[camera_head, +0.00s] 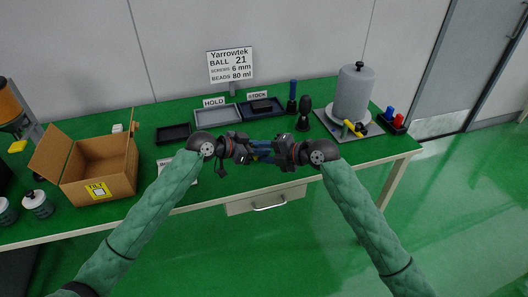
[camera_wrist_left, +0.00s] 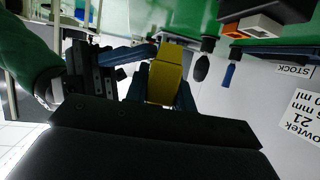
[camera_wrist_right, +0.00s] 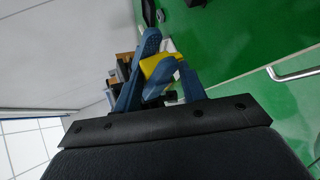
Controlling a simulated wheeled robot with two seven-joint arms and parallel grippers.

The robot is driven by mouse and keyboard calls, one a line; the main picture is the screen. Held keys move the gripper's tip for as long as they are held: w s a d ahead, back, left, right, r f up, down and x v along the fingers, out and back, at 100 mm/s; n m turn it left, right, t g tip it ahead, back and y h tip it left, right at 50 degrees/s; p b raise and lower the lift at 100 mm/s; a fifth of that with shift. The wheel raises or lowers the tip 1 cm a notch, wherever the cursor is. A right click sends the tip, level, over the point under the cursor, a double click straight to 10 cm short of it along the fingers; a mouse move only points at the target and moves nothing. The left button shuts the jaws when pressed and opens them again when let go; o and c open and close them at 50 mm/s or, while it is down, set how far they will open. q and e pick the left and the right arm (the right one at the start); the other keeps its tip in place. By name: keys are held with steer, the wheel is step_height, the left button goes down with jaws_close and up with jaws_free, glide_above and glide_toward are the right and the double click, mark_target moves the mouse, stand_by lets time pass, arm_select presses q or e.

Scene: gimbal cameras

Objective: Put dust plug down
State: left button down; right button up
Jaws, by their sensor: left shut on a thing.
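A yellow piece, which I take to be the dust plug (camera_wrist_left: 164,82), sits between the blue fingers of my left gripper (camera_wrist_left: 158,90). That gripper is shut on it. In the right wrist view the yellow piece (camera_wrist_right: 160,66) shows between the spread blue fingers of my right gripper (camera_wrist_right: 163,72). Whether these fingers touch it is hard to tell.
The green table (camera_head: 215,180) holds a HOLD tray (camera_head: 216,124), a STOCK tray (camera_head: 245,114), and a small black tray (camera_head: 172,142). An open cardboard box (camera_head: 90,172) stands left. A grey cylinder (camera_head: 354,92) stands right, with a black bulb-topped item (camera_head: 304,112) beside it.

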arm_select(q)
steer(key=c, duration=1.2)
jaws_free()
steer(key=shift+s+d+f, duration=0.1)
steer(key=shift+d, duration=0.05)
steer(key=shift+c, duration=0.2)
arm_select(e)
steer(key=shift+r, duration=0.15)
arm_select(q)
steer(key=shift+o, duration=0.7)
